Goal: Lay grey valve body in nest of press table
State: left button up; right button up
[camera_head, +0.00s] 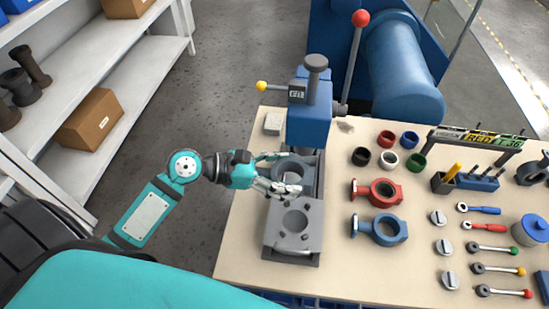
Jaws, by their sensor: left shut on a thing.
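The grey valve body (291,168) is a dark grey ring, seen beneath the blue press head. My left gripper (278,172) reaches in from the left and is shut on it, with pale fingers in front and behind. The grey press table (276,242) stands on the bench, with a round nest (295,221) in its front part, in front of the gripper. The nest looks empty. Whether the valve body touches the table's rear part, I cannot tell. My right gripper is out of view.
The blue press (309,122) with its red-knobbed lever rises behind the gripper. Red (382,191) and blue (386,230) valve bodies lie to the right, with several coloured rings behind them. Tools and handles lie farther right. The bench is clear left of the press table.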

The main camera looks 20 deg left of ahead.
pick_arm(q)
jog(key=shift+y, duration=0.3)
jog(key=s+d+f+p, duration=0.1)
jog(key=d+p, duration=0.1)
jog(key=p, duration=0.1)
jog(key=s+d+f+p, duration=0.1)
jog(key=f+p, duration=0.1)
jog(key=p, duration=0.1)
jog(key=shift+s+d+f, duration=0.25)
jog(key=shift+s+d, duration=0.05)
jog(key=shift+d, duration=0.05)
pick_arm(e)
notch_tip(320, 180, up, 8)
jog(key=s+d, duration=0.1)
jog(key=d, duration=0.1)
pick_arm(q)
notch_tip(320, 180, down, 8)
jog(key=b, duration=0.7)
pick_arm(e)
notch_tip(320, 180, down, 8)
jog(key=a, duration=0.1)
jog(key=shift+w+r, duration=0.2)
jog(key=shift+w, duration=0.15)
pick_arm(q)
jog(key=shift+s+f+p, duration=0.1)
jog(key=shift+s+p, duration=0.1)
jog(key=shift+p, duration=0.15)
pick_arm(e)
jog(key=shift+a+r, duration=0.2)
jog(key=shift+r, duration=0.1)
